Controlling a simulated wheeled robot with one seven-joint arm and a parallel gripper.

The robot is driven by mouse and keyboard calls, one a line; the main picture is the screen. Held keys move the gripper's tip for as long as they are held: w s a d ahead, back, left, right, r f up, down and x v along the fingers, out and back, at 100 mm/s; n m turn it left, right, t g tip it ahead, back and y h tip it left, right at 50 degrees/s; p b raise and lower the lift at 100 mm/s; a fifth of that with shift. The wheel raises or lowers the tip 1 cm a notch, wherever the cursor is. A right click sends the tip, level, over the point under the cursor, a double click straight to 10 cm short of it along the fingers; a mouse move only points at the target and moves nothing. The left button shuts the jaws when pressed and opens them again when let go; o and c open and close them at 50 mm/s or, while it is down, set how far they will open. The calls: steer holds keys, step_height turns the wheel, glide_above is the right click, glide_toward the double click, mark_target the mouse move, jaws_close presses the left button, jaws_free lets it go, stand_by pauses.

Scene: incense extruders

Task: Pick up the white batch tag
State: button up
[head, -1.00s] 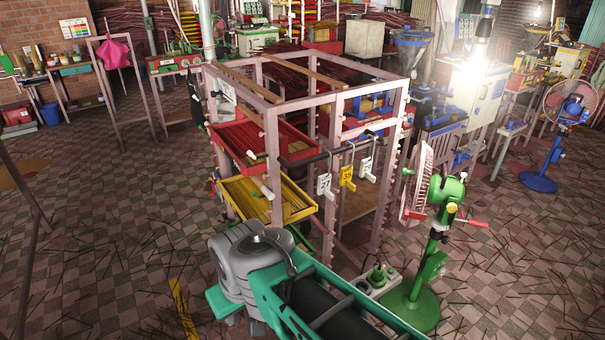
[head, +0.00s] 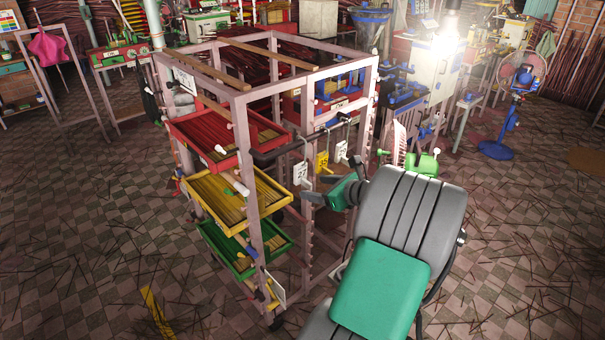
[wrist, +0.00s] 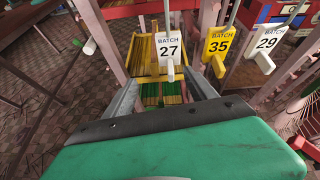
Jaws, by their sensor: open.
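A white batch tag (head: 301,175) marked 27 hangs from a bar on the rack's near side. In the wrist view, this tag (wrist: 169,49) is upright just beyond my fingertips, roughly between them, with a small white peg at its lower edge. A second white tag (wrist: 268,43), marked 29, hangs at the far right of the row; it also shows in the head view (head: 341,151). A yellow tag (wrist: 218,45) marked 35 hangs between the two white ones. My gripper (wrist: 165,80) is open and empty. In the head view, its fingers point left, close to tag 27.
The tag bar (head: 290,150) crosses the front of the pinkish rack (head: 243,130). Red (head: 215,150), yellow (head: 225,205) and green (head: 230,250) trays sit at its left. The floor left of the rack has free room.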

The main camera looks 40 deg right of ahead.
mark_target(308, 183)
steer(key=shift+m+t+h, duration=0.3)
steer(key=shift+m, duration=0.5)
steer(key=x, duration=0.2)
steer(key=d+x, duration=0.1)
steer(key=x, duration=0.3)
steer(key=shift+w+d+f, duration=0.3)
steer(key=shift+c, duration=0.3)
jaws_close()
